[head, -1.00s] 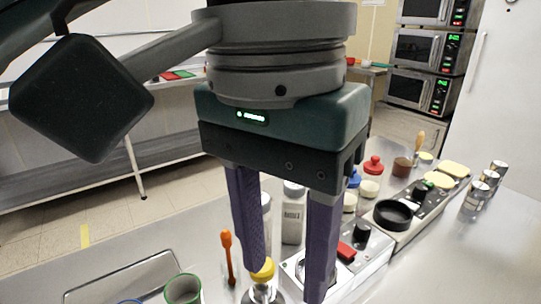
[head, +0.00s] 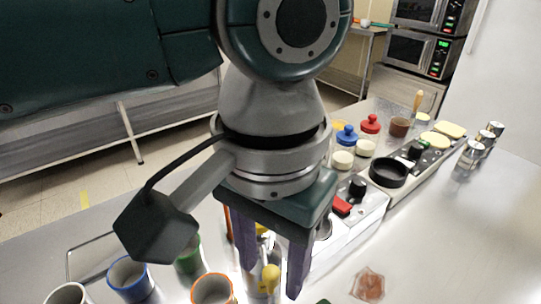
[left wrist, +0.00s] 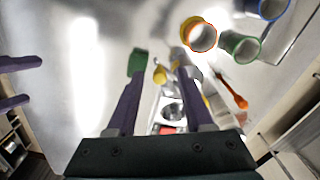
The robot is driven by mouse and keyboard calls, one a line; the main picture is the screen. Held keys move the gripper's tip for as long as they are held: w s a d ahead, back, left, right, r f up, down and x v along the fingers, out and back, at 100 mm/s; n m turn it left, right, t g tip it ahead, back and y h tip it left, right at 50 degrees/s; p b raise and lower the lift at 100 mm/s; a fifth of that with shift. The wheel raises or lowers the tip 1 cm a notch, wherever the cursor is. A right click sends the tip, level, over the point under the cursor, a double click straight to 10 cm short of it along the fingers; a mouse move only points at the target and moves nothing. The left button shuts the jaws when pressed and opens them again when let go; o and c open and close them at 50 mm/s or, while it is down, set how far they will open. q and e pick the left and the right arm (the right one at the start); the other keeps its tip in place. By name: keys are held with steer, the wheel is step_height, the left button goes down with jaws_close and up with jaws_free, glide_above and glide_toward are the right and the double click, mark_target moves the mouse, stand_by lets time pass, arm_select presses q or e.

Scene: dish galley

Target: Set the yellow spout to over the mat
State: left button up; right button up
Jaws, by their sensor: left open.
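A yellow spout-like piece (head: 270,278) shows between the fingers of my left gripper (head: 271,283). The fingers stand apart on either side of it, and I cannot tell whether either touches it. In the left wrist view the yellow piece (left wrist: 160,74) also lies between the two purple fingers, near their tips. Another bit of yellow (head: 262,230) shows farther back, partly hidden by the gripper. My right gripper (left wrist: 36,80) shows only at the left edge of the left wrist view, its fingers apart and empty. I cannot make out a mat for certain.
An orange-rimmed cup (head: 212,290), a blue-rimmed cup (head: 130,278) and a green cup (head: 188,256) stand left of the gripper. A pinkish translucent piece (head: 368,285) lies to the right. A counter unit with a black bowl (head: 388,172) stands behind.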

arm_select(q)
jaws_close()
stand_by(0.3)
stand_by(1.1)
